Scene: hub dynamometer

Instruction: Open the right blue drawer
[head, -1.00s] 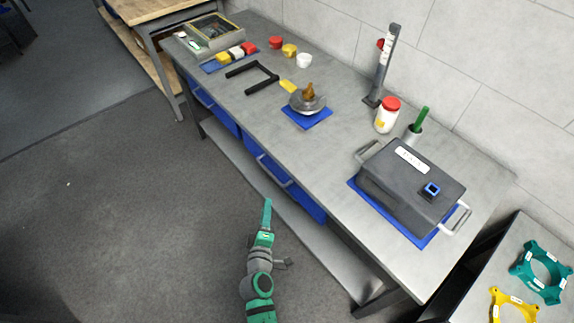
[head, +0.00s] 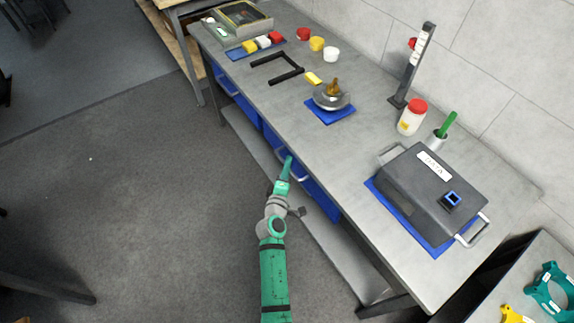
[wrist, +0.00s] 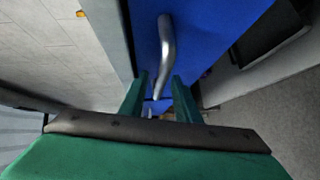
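The right blue drawer (head: 318,198) is under the front edge of the workbench and looks closed in the head view. Its silver handle (head: 301,178) is partly hidden by my gripper (head: 288,160), which reaches up to the drawer front. In the wrist view the blue drawer front (wrist: 220,30) fills the upper middle, with the curved handle (wrist: 166,45) running down toward my gripper (wrist: 160,80). The two green fingers are apart, one on each side of the handle's lower end. I cannot tell whether either finger touches it.
The left blue drawer (head: 238,97) is beside it, further back. A lower shelf (head: 335,247) runs below the drawers. The bench top (head: 350,165) holds a dark grey box (head: 420,190), a white jar and several small parts. The floor (head: 150,200) in front is clear.

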